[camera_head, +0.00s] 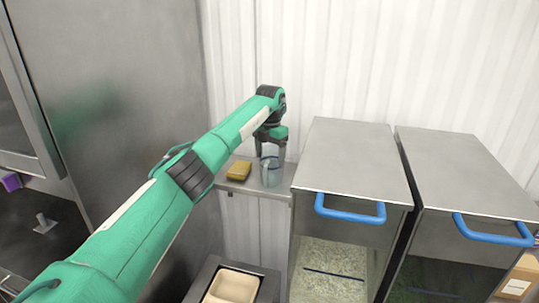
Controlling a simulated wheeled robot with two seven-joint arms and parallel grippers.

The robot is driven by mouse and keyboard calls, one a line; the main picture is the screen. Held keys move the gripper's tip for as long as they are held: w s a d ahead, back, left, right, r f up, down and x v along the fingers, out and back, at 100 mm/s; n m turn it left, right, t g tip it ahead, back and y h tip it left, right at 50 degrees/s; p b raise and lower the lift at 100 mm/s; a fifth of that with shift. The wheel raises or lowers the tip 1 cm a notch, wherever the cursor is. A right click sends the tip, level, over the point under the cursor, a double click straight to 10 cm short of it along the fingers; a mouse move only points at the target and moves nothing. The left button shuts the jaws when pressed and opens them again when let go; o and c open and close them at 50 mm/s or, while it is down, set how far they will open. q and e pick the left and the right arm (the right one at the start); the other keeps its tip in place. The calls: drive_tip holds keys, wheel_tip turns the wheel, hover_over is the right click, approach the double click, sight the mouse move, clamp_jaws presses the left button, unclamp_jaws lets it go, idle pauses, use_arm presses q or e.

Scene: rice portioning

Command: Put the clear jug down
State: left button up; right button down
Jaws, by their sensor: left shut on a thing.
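The clear jug (271,174) is at the small metal shelf in the middle of the view, upright. My left gripper (270,156) reaches down from above and is shut on the clear jug at its upper part. The jug's base looks level with the shelf top, but I cannot tell whether it touches. My left arm crosses the picture from the lower left. My right gripper is not in view.
A yellow-brown sponge (239,170) lies on the metal shelf (262,188), left of the jug. Right of the shelf stand two metal bins with blue handles (350,208) (493,232); the nearer one shows grain behind its clear front. A beige tray (232,287) sits below.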

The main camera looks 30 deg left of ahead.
use_arm(q)
drive_tip(key=shift+f, duration=0.1)
drive_tip(key=o, duration=1.3)
drive_tip(key=shift+w+d, duration=0.1)
